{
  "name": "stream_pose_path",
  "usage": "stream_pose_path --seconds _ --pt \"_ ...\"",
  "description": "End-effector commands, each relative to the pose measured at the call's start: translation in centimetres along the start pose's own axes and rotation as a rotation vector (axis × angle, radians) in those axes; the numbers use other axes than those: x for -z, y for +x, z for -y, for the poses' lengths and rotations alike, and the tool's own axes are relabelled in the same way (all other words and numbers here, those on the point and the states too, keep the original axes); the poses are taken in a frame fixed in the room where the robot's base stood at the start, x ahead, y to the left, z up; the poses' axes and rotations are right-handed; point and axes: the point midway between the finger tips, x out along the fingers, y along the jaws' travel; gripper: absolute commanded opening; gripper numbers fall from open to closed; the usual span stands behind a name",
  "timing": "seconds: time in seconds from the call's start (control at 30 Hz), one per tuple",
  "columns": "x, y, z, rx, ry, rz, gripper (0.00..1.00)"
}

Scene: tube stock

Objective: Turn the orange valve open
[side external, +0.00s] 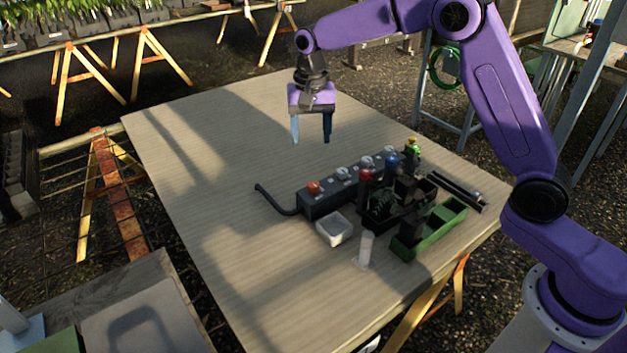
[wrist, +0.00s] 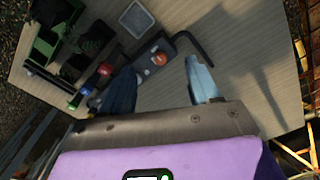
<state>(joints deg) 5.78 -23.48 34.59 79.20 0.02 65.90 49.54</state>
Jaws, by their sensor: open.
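The orange valve (side external: 314,187) is a small round knob on top of a long dark manifold block (side external: 322,204), at the block's left end. In the wrist view the orange valve (wrist: 160,58) shows just above and between my fingertips. My gripper (side external: 311,140) is open and empty. It hangs pointing down above the table, behind the block and clear of it. In the wrist view my gripper (wrist: 165,75) shows one dark finger and one pale blue finger, well apart. Which way the knob is turned is too small to tell.
A bent dark pipe (side external: 272,201) leaves the block's left end. A white square dish (side external: 334,229), a pale upright tube (side external: 365,249), a green tray (side external: 430,232) and red and blue caps crowd the near and right side. The table's left half (side external: 200,180) is clear.

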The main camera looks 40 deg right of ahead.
Motion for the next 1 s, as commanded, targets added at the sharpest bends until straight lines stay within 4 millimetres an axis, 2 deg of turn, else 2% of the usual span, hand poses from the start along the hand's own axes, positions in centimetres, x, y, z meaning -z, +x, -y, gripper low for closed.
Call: stream_pose_path --seconds 0.03,0.1,0.2,0.4,0.67,1.0 --pt "1.6 0.7 0.1 -0.002 0.070 0.001 0.61" --pt "3.6 1.4 0.0 -0.003 0.160 0.002 0.61" --pt "5.8 2.3 -0.3 -0.004 0.272 0.002 0.61" --pt "8.4 3.4 -1.1 -0.006 0.406 0.003 0.61" --pt "8.8 5.0 -1.3 -0.008 0.427 0.004 0.61" --pt "8.7 11.2 -1.4 -0.008 0.426 0.005 0.61"
